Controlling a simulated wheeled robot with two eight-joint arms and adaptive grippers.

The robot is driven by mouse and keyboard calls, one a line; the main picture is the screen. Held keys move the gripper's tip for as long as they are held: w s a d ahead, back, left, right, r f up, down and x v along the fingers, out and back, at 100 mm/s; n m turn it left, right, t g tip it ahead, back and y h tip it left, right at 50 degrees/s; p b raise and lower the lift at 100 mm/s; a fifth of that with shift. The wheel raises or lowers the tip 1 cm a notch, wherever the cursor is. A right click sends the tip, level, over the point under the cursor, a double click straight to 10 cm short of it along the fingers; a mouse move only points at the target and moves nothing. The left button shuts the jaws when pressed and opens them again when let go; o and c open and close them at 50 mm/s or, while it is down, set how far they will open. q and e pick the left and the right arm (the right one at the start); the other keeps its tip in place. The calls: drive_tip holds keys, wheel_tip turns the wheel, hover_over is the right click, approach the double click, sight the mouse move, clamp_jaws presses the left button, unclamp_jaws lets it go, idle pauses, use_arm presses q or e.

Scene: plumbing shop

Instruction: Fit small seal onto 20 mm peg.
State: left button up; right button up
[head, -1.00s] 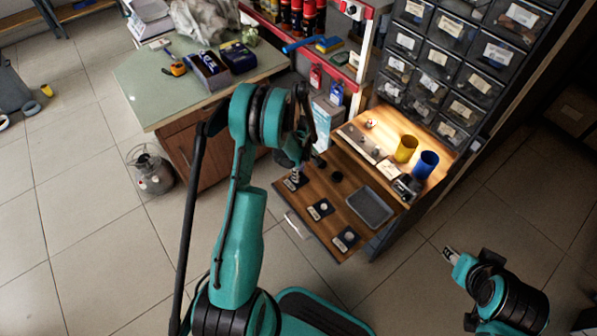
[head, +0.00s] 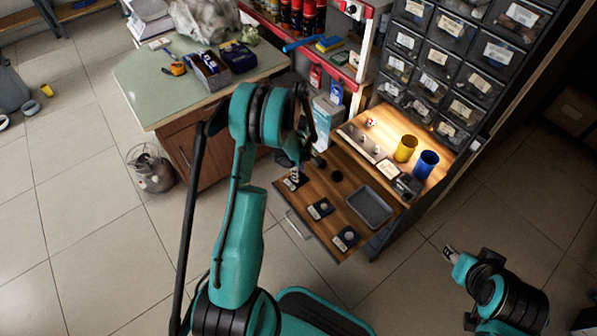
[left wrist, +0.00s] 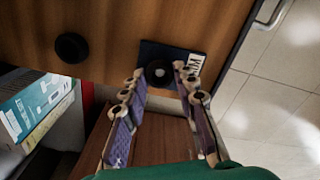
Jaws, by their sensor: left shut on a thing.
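My left gripper (head: 298,173) is low over the nearest-left of three dark plates on the wooden pull-out board. In the left wrist view, my left gripper's fingers (left wrist: 159,72) flank a small black seal (left wrist: 151,77). It is a dark ring with a grey spot at its middle, in line with the peg position on a dark plate (left wrist: 150,50) with a white label. I cannot tell whether the seal is around the peg or just above it. Two other plates (head: 314,214) (head: 340,245) bear pale round pegs. My right gripper (head: 449,254) hangs over the floor, far from the board.
A black ring (head: 337,176) lies on the board and also shows in the left wrist view (left wrist: 72,47). A grey tray (head: 370,207) lies right of it. Yellow (head: 405,149) and blue (head: 427,163) cups stand behind. The board's front edge drops to open floor.

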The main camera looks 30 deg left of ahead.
use_arm(q)
drive_tip(key=shift+f, duration=0.5)
drive_tip(key=o, duration=0.4)
drive_tip(key=shift+o, duration=0.2)
drive_tip(key=shift+r, duration=0.1)
wheel_tip(320, 180, up, 11)
drive_tip(key=p, duration=0.6)
idle(0.5)
